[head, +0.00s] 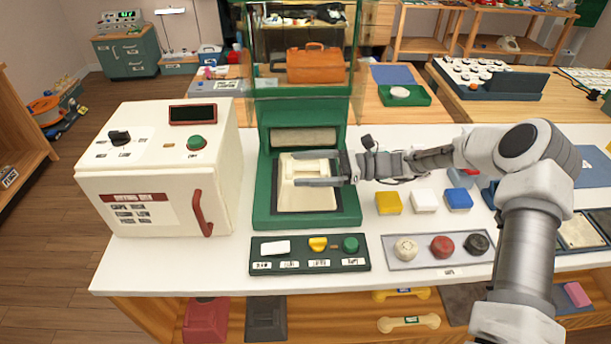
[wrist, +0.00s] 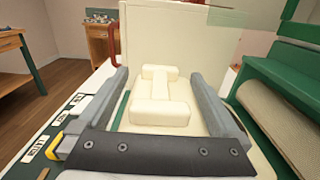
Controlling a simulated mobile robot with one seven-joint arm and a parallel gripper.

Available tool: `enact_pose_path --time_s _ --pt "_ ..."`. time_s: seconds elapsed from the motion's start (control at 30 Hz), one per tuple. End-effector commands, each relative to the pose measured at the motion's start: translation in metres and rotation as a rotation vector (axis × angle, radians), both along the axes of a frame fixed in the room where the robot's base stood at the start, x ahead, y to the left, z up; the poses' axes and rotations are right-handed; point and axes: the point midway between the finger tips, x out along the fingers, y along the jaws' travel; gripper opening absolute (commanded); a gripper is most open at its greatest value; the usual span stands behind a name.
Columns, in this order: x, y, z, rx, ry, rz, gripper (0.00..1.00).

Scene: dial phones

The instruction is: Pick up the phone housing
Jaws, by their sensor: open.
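The cream phone housing (head: 308,168) lies on the pale bed of the green press (head: 262,190). In the wrist view, the housing (wrist: 162,95) is a raised cream shape with a narrower middle and wide ends. My gripper (head: 310,169) reaches in from the right, low over the bed. Its jaws are open, one finger on each side of the housing. In the wrist view, my gripper (wrist: 160,76) shows a gap between each finger and the housing. Finger height relative to the housing is hard to tell.
A white machine (head: 150,170) with a red handle stands left of the press. A control panel (head: 310,262) sits in front. Yellow, white and blue blocks (head: 424,201) and a tray of round knobs (head: 440,262) lie to the right. The press's roller and green frame rise behind.

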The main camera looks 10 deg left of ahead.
Motion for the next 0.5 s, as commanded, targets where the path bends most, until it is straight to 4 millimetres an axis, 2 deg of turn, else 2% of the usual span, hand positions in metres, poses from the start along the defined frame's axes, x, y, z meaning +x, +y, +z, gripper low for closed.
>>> enact_pose_path --time_s 0.1,0.5 --pt "0.0001 -0.0002 0.0001 0.0 0.0 0.0 1.0" --pt "0.0002 -0.0006 0.0 0.0 0.0 0.0 0.28"
